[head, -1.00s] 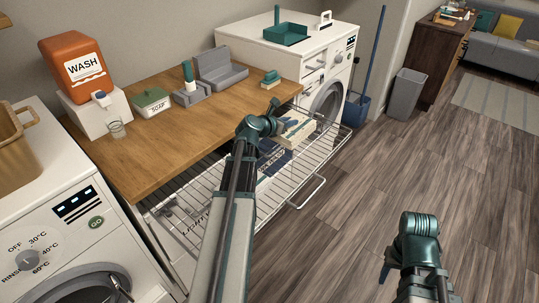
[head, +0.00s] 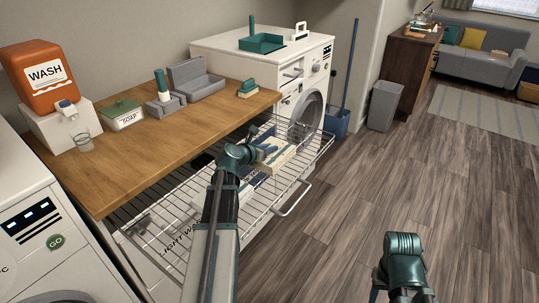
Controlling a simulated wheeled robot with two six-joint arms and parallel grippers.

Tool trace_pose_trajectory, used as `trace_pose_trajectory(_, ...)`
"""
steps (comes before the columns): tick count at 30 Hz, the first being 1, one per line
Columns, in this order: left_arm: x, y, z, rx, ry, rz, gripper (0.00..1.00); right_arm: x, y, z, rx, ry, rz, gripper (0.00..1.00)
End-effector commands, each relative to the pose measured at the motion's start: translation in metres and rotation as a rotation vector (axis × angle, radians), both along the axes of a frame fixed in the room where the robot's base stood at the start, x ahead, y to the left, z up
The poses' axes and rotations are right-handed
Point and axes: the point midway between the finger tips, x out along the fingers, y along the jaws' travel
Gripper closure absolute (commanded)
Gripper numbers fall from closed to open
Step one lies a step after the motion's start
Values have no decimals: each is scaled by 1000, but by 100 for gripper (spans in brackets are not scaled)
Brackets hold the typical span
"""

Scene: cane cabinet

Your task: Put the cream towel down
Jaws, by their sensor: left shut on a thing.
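A folded cream towel (head: 279,157) shows just right of my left gripper (head: 260,146), over the pulled-out wire basket (head: 294,199). My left gripper is shut on the cream towel, and its wrist hides part of the hold. I cannot tell whether the towel touches the basket or the things in it. Blue and white folded cloths lie in the basket below and beside it. My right gripper (head: 378,284) is low at the right over the floor, mostly hidden behind its wrist, and its jaws cannot be made out.
The wooden counter (head: 180,140) holds a wash dispenser (head: 40,75), a soap box (head: 122,115), a grey caddy (head: 195,85) and a small green-and-cream stack (head: 248,88). A white washer (head: 290,60) stands behind.

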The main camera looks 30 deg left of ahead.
Motion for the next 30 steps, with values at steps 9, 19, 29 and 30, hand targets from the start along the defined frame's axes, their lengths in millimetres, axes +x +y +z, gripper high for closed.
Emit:
trace_pose_trajectory(9,0,0,-3,0,0,0,100,0,0,-3,0,0,0,50)
trace_pose_trajectory(19,0,0,-4,0,0,0,51,0,0,-4,0,0,0,50)
trace_pose_trajectory(29,-3,0,2,0,0,1,51,0,0,2,0,0,0,50)
trace_pose_trajectory(30,-9,0,4,-1,0,1,51,0,0,4,0,0,0,50)
